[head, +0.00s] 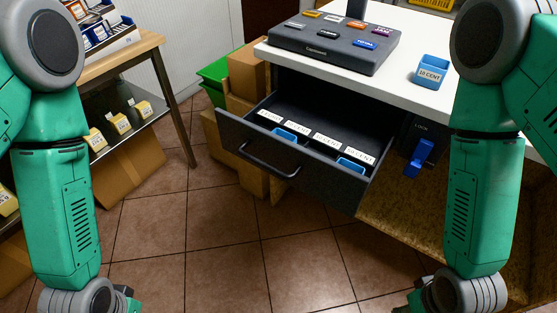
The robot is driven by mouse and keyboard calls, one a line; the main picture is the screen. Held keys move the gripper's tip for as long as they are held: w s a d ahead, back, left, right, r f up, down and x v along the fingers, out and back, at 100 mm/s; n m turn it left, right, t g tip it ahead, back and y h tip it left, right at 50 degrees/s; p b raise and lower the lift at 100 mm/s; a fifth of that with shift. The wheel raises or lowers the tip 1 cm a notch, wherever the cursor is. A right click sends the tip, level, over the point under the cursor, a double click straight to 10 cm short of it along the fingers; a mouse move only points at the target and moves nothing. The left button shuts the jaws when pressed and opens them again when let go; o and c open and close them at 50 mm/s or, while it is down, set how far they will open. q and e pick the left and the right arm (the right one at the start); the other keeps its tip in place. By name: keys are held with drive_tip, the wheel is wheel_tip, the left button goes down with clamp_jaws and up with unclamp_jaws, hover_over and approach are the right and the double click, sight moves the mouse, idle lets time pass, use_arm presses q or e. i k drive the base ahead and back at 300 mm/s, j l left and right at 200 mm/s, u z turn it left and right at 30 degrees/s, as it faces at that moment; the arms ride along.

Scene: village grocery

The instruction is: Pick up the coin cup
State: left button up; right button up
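A blue coin cup (431,73) with a white "10 CENT" label stands upright on the white counter (436,33), near its front edge on the right. An open dark drawer (320,112) below the counter has a row of white labels. Two blue cups, a left one (291,134) and a right one (351,165), show only in part behind its front. My two arms come down at the left and right sides of the head view. Both wrists are at the bottom edge, well below the counter top, and the grippers' fingers are out of the picture. Neither arm touches the cup.
A dark cash register keypad (335,42) sits on the counter left of the cup. A blue key or handle (418,158) sticks out at a lock right of the drawer. A wooden shelf table (120,58) stands at left. The tiled floor (240,262) between is clear.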

sight(431, 71)
drive_tip(key=z, duration=1)
